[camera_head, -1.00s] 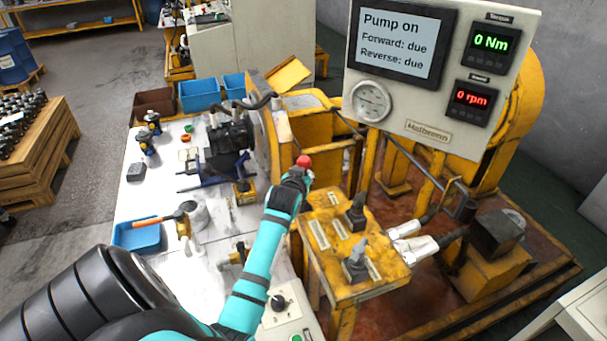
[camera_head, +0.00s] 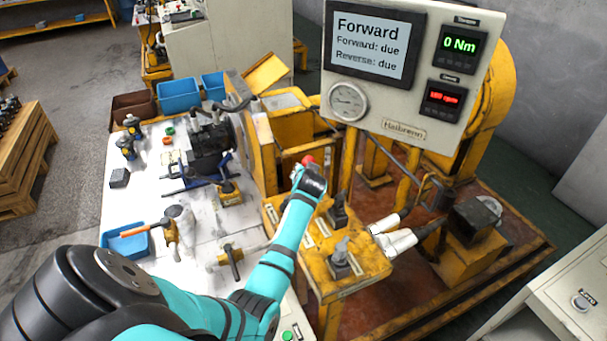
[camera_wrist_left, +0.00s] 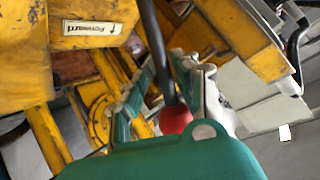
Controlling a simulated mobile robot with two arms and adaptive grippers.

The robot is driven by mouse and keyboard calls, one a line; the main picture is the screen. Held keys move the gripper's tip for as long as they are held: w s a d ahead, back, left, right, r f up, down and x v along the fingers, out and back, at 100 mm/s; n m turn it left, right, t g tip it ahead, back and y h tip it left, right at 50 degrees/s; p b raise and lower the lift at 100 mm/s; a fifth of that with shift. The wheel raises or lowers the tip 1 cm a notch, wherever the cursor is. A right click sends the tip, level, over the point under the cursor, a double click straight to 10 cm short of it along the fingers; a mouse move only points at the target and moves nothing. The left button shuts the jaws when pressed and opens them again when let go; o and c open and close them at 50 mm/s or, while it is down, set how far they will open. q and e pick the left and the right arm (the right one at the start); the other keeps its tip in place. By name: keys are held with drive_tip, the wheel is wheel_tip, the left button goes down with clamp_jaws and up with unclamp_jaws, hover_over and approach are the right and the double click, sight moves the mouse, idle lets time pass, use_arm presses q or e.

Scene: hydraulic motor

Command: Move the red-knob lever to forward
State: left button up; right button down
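The red-knob lever shows its red knob (camera_head: 308,160) above the yellow control stand (camera_head: 358,285), right at my left gripper (camera_head: 306,172). In the left wrist view the red knob (camera_wrist_left: 175,119) sits between the two fingers of my left gripper (camera_wrist_left: 162,62), and the dark shaft runs out between the fingertips. The fingers look closed in around the lever; their exact contact is partly hidden. A "Forward" label with an arrow (camera_wrist_left: 92,28) is on yellow metal nearby. The display screen (camera_head: 367,45) reads "Forward", with "Forward: due" and "Reverse: due" below. My right gripper is out of view.
Two grey-black levers (camera_head: 341,257) stand on the yellow stand close to my left arm. The instrument panel (camera_head: 403,128) hangs behind, with torque at 0 Nm and a blurred red speed reading. A white workbench (camera_head: 125,205) with tools and blue bins lies left.

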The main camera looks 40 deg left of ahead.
use_arm(q)
drive_tip(key=shift+o, duration=0.2)
drive_tip(key=shift+s+a+r, duration=0.1)
drive_tip(key=shift+s+a, duration=0.05)
drive_tip(key=v, duration=1.2)
